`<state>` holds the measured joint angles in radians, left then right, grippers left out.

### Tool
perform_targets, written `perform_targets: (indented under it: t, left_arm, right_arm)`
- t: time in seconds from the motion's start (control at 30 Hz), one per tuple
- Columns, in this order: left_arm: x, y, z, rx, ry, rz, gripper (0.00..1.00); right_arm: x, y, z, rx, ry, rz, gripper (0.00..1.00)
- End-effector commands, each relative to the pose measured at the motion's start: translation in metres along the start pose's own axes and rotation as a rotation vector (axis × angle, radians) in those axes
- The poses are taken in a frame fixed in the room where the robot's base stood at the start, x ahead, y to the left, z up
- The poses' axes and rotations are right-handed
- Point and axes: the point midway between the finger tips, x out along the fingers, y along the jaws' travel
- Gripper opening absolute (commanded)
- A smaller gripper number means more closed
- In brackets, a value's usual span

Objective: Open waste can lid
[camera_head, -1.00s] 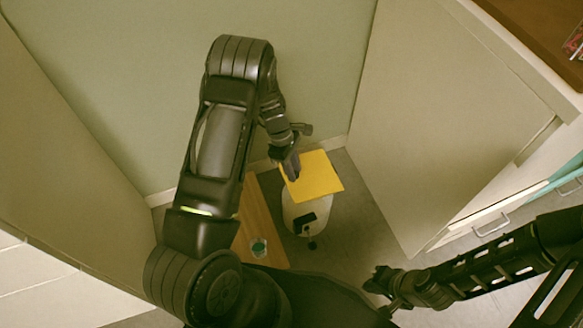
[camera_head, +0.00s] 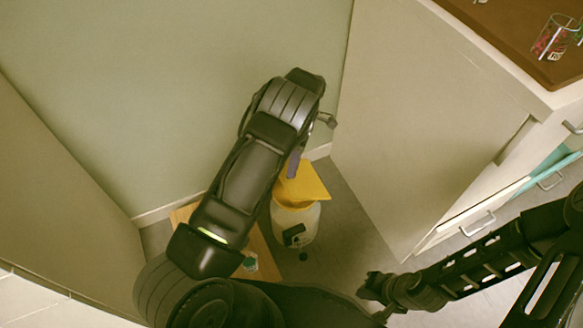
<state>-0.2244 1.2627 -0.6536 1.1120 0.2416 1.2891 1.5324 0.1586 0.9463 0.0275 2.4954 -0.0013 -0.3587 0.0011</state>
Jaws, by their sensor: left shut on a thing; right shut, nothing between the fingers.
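The waste can (camera_head: 309,218) stands on the floor in the corner, with a pale body and a dark patch low on its front. Its yellow lid (camera_head: 311,186) is seen from above, and a yellow band shows under its near edge. How far the lid is raised is hard to tell. My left gripper (camera_head: 293,168) reaches down at the lid's far left edge, mostly hidden behind my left arm. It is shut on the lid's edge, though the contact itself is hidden. My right gripper (camera_head: 368,286) is shut and empty, low and to the right of the can.
A wooden board (camera_head: 184,213) lies left of the can, partly behind my arm, with a small greenish cup (camera_head: 250,263) near it. A cabinet (camera_head: 400,130) stands close on the right. A glass (camera_head: 552,38) stands on the brown counter at the top right.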

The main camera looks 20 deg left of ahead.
Motion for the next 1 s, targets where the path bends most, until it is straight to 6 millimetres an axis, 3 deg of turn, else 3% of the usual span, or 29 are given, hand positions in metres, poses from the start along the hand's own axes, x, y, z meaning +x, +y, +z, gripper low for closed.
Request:
perform_targets:
  t: [0.23,0.27,0.5,0.83,1.0]
  left_arm:
    - [0.001,0.0,0.0,0.001,0.0,0.0,0.0]
    - [0.001,0.0,0.0,0.001,0.0,0.0,0.29]
    - [0.001,0.0,0.0,0.001,-0.001,0.0,0.48]
    - [-0.003,0.0,0.0,0.001,-0.001,0.001,0.48]
    - [-0.019,0.0,0.0,0.001,-0.002,0.003,0.48]
  right_arm:
    - [0.0,0.0,0.0,0.0,0.0,0.0,0.0]
    - [0.0,0.0,0.0,0.0,0.0,0.0,0.0]
    - [0.0,0.0,0.0,0.0,0.0,0.0,0.0]
    - [-0.001,0.0,0.0,0.0,0.0,0.0,0.0]
    - [-0.003,-0.001,0.0,0.0,0.0,0.0,0.0]
